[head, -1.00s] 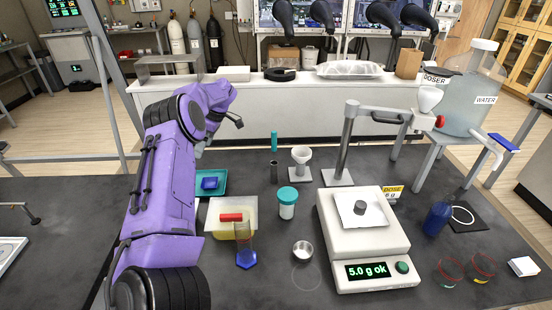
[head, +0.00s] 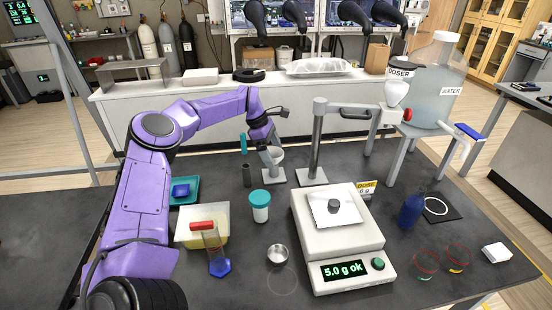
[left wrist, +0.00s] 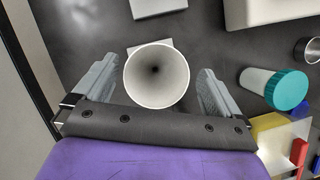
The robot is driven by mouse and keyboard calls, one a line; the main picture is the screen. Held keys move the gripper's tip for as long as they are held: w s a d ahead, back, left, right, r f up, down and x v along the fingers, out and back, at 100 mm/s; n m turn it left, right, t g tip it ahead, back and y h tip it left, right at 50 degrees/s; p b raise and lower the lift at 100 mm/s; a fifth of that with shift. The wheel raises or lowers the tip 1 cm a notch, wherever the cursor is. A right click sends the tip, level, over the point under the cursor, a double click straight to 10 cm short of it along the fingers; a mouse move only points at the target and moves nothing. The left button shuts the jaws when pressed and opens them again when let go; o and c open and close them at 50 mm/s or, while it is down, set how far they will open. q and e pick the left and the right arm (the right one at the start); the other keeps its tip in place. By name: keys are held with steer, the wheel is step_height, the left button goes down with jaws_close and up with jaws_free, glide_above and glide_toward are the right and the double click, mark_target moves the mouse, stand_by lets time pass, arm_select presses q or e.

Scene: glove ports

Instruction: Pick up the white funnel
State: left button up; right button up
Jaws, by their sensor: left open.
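The white funnel (head: 277,154) stands on its stand behind the balance in the head view, partly covered by my left gripper. In the left wrist view the funnel (left wrist: 157,84) is seen from above, its round mouth facing the camera. My left gripper (head: 268,154) is open, with one finger on each side of the funnel. Gaps show between the funnel and both fingers in the left wrist view. My right gripper is not in view.
The balance (head: 341,240) is in front to the right.

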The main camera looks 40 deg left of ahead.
arm_select(q)
steer(key=f, duration=0.3)
steer(key=shift+w+p, duration=0.2)
steer(key=shift+p, duration=0.15)
steer(key=shift+w+d+f, duration=0.15)
steer(key=shift+f, duration=0.2)
steer(key=shift+d+r, duration=0.1)
steer(key=shift+d, duration=0.2)
steer(key=c, duration=1)
